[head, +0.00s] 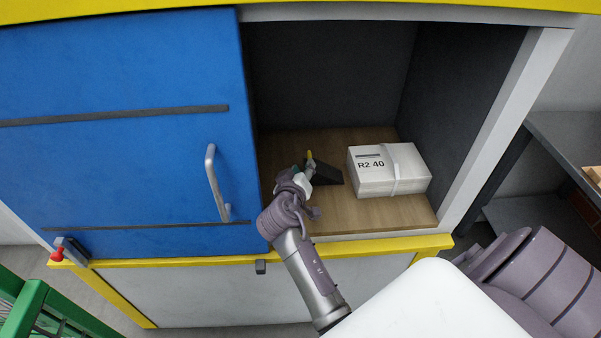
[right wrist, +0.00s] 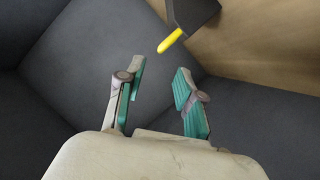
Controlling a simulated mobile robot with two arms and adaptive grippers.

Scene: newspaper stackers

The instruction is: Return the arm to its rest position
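My right gripper (head: 303,176) reaches into the open cabinet compartment, left of the white parcel. In the right wrist view the right gripper (right wrist: 153,99) is open, with its two teal-padded fingers apart and nothing between them. A black object with a yellow tip (head: 326,173) is just beyond the fingers; it also shows in the right wrist view, where the yellow tip (right wrist: 170,41) points toward the gap between the fingers, apart from them. My left gripper is not in view.
The white parcel (head: 376,173) marked "R2 40" lies on the wooden compartment floor (head: 365,216). A blue sliding door (head: 120,170) with a handle (head: 215,182) covers the left side. A dark shelf (head: 565,140) stands at right, a green crate (head: 35,305) at lower left.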

